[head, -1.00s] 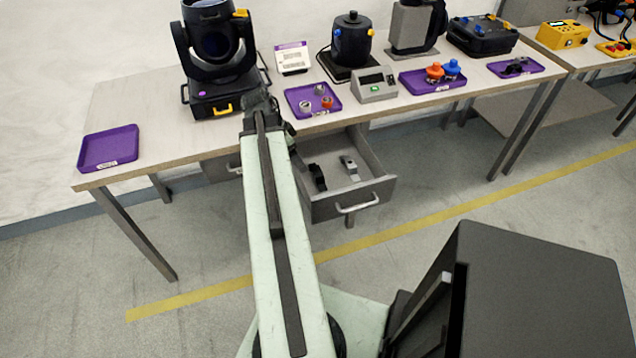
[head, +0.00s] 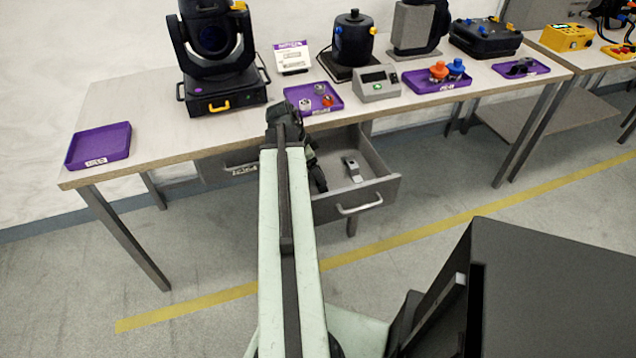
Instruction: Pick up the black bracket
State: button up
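The black bracket (head: 319,181) lies in the open grey drawer (head: 385,187) under the table, near the drawer's left side. My arm partly hides that side of the drawer. My gripper (head: 311,155) is at the far end of my arm, over the left part of the drawer, close to the black bracket. It is dark and small, and its fingers cannot be made out. Whether it touches the bracket cannot be told.
A silver bracket (head: 352,170) lies in the drawer to the right. Above on the table (head: 160,120) are a purple tray with small parts (head: 330,105), an empty purple tray (head: 98,147), a moving-head light (head: 215,55) and a grey scale (head: 377,85).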

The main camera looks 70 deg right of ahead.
jog(key=shift+s+f, duration=0.1)
jog(key=shift+f, duration=0.15)
jog(key=shift+c, duration=0.3)
jog(key=shift+d, duration=0.1)
jog(key=c, duration=1.5)
jog(key=shift+r+p, duration=0.1)
jog(key=shift+p, duration=0.2)
